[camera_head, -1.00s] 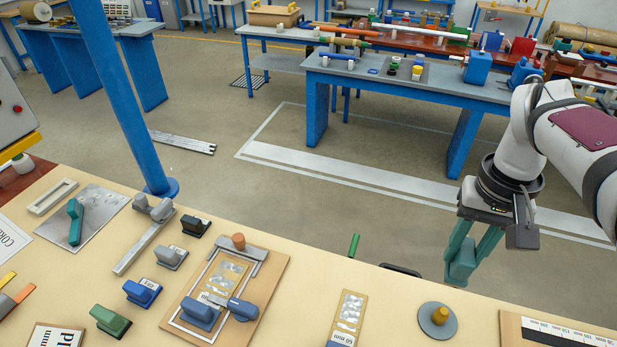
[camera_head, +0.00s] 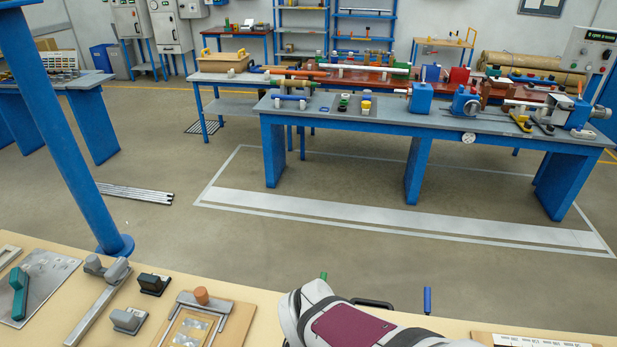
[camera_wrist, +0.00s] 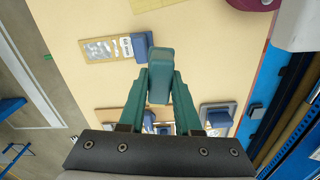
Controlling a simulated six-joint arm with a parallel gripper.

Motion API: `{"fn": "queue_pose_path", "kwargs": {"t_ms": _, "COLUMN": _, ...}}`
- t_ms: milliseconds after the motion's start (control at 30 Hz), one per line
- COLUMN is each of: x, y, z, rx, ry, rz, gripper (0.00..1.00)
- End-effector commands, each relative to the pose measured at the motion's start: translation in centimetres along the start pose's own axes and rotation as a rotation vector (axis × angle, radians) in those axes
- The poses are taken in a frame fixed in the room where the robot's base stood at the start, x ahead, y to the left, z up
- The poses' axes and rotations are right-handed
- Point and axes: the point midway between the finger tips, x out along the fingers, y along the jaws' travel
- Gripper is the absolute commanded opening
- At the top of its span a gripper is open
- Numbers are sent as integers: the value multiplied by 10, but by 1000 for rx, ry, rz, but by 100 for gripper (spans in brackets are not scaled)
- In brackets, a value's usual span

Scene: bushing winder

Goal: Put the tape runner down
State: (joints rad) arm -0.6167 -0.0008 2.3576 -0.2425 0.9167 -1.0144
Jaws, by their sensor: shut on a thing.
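The tape runner (camera_wrist: 161,62), a teal-grey block with rounded edges, is between the green fingers of my gripper (camera_wrist: 160,84) in the wrist view. My gripper is shut on it, and it stands out past the fingertips. The cream bench top (camera_wrist: 205,55) lies below it. I cannot tell how high it is above the bench. In the head view my arm covers the front of the bench, and the gripper and tape runner are hidden.
The wrist view shows a card with silver patches (camera_wrist: 100,49) and a blue block (camera_wrist: 142,46) at upper left. Another blue block on a grey plate (camera_wrist: 228,107) is at lower right. A long grey bar tool (camera_head: 97,305) lies on the bench in the head view.

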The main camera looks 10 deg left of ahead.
Motion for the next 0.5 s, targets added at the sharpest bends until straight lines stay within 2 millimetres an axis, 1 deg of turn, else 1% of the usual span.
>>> {"fn": "queue_pose_path", "kwargs": {"t_ms": 33, "x": 6, "y": -12, "z": -1, "rx": -70, "ry": 0, "rz": -2, "gripper": 0}}
{"fn": "queue_pose_path", "kwargs": {"t_ms": 100, "x": 12, "y": -22, "z": -1, "rx": -144, "ry": 2, "rz": 0, "gripper": 0}}
{"fn": "queue_pose_path", "kwargs": {"t_ms": 167, "x": 17, "y": -30, "z": -4, "rx": -180, "ry": 2, "rz": -1, "gripper": 0}}
{"fn": "queue_pose_path", "kwargs": {"t_ms": 267, "x": 32, "y": -49, "z": -19, "rx": -200, "ry": 0, "rz": -3, "gripper": 0}}
{"fn": "queue_pose_path", "kwargs": {"t_ms": 400, "x": 59, "y": -80, "z": -50, "rx": -196, "ry": -1, "rz": -2, "gripper": 0}}
{"fn": "queue_pose_path", "kwargs": {"t_ms": 500, "x": 74, "y": -97, "z": -68, "rx": -190, "ry": 1, "rz": -1, "gripper": 0}}
